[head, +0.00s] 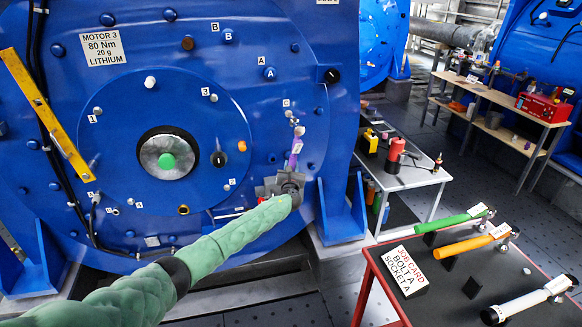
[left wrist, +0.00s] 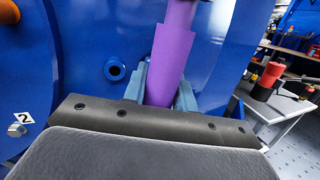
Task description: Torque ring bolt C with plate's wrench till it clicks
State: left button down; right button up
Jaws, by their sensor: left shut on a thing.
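My left gripper (head: 287,182) is shut on a purple wrench (head: 294,155), low on the right of the blue motor face. In the left wrist view the purple handle (left wrist: 167,75) stands up between the fingers. The wrench's metal head (head: 299,131) points up, close to the bolt (head: 289,114) under the label C (head: 286,103). I cannot tell whether the head is seated on that bolt. The motor plate (head: 101,48) reads MOTOR 3, 80 Nm, 20 g, LITHIUM. My right gripper is not in view.
A yellow bar (head: 44,110) leans at the left. A blue bracket (head: 341,214) stands right of my gripper.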

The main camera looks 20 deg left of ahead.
pick_arm(q)
jog(key=s+p, duration=0.1)
jog(key=s+d, duration=0.1)
jog(key=s+d+p, duration=0.1)
jog(key=shift+s+d+r+p, duration=0.2)
jog(key=shift+s+r+p, duration=0.05)
jog(key=shift+r+p, duration=0.1)
jog(key=p, duration=0.7)
send_near(294, 168)
jog(key=s+d, duration=0.4)
jog(key=d, duration=0.2)
jog(key=shift+s+d+r+p, duration=0.1)
jog(key=shift+s+d+p, duration=0.3)
jog(key=shift+s, duration=0.45)
jog(key=shift+s+d+p, duration=0.15)
jog(key=shift+s+d, duration=0.4)
jog(key=shift+s, duration=0.3)
jog(key=shift+s+d+r+p, duration=0.1)
jog(key=shift+s+d+p, duration=0.3)
jog(key=shift+s, duration=0.45)
jog(key=shift+d, duration=0.1)
